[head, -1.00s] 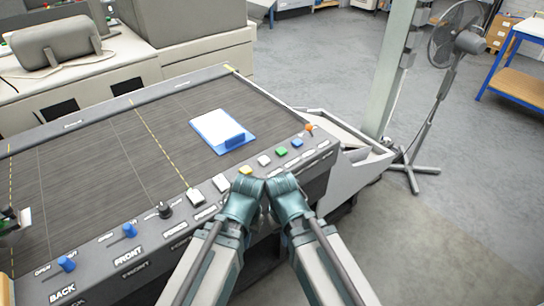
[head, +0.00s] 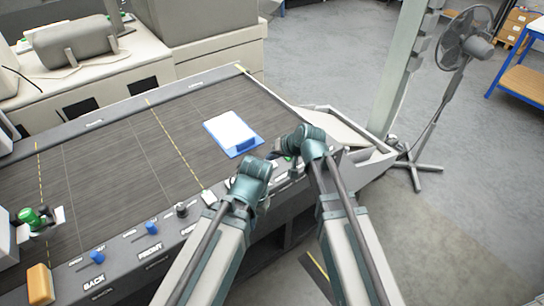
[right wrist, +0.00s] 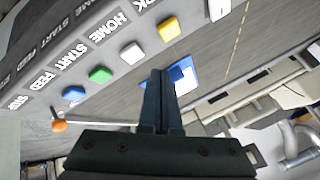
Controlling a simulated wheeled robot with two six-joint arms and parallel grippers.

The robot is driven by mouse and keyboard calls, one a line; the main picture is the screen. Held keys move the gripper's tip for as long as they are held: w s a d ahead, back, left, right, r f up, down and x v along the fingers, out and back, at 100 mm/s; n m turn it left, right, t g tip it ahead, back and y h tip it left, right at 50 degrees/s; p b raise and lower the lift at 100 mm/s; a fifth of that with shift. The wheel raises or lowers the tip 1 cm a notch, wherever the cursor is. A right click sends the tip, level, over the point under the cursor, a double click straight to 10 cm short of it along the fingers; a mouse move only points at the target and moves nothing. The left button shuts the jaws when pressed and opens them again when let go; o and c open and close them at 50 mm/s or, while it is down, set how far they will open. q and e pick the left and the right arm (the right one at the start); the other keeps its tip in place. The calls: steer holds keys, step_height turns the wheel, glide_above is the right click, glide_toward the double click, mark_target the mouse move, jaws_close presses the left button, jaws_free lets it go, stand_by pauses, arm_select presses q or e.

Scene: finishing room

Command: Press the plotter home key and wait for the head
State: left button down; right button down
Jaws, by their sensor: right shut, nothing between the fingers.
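The plotter (head: 100,170) has a dark bed and a key row along its front edge. In the right wrist view, a white key (right wrist: 132,53) lines up with the HOME label, between a yellow key (right wrist: 169,28) and a green key (right wrist: 100,74). My right gripper (right wrist: 160,74) is shut and empty. In the head view it is over the key row near the green key, where the arms hide the home key; I cannot tell contact. My left arm's wrist reaches the key row too, hiding its fingers. A green-and-grey carriage (head: 38,216), apparently the plotter head, is at far left.
A blue clipboard (head: 232,133) with white paper lies on the bed. Blue levers (head: 97,257) and a dark knob (head: 181,209) stand on the front rail. An orange block (head: 40,284) is at the near left. A post (head: 400,65) and fan (head: 468,40) stand right.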

mark_target(274, 166)
steer(key=shift+m+t+y, duration=0.4)
steer(key=shift+m+t, duration=0.1)
steer(key=shift+t, duration=0.2)
steer(key=w+r, duration=0.2)
steer(key=w+r+p, duration=0.1)
steer(key=w, duration=0.1)
steer(key=shift+d+r, duration=0.3)
steer(key=shift+r, duration=0.1)
steer(key=shift+f, duration=0.1)
step_height(274, 166, down, 9)
steer(key=b, duration=0.8)
steer(key=shift+b, duration=0.35)
stand_by(0.6)
steer(key=shift+f+b, duration=0.25)
steer(key=shift+b, duration=0.15)
steer(key=shift+f+b, duration=0.55)
stand_by(0.5)
steer(key=shift+r, duration=0.1)
steer(key=shift+r+p, duration=0.9)
steer(key=shift+p, duration=0.1)
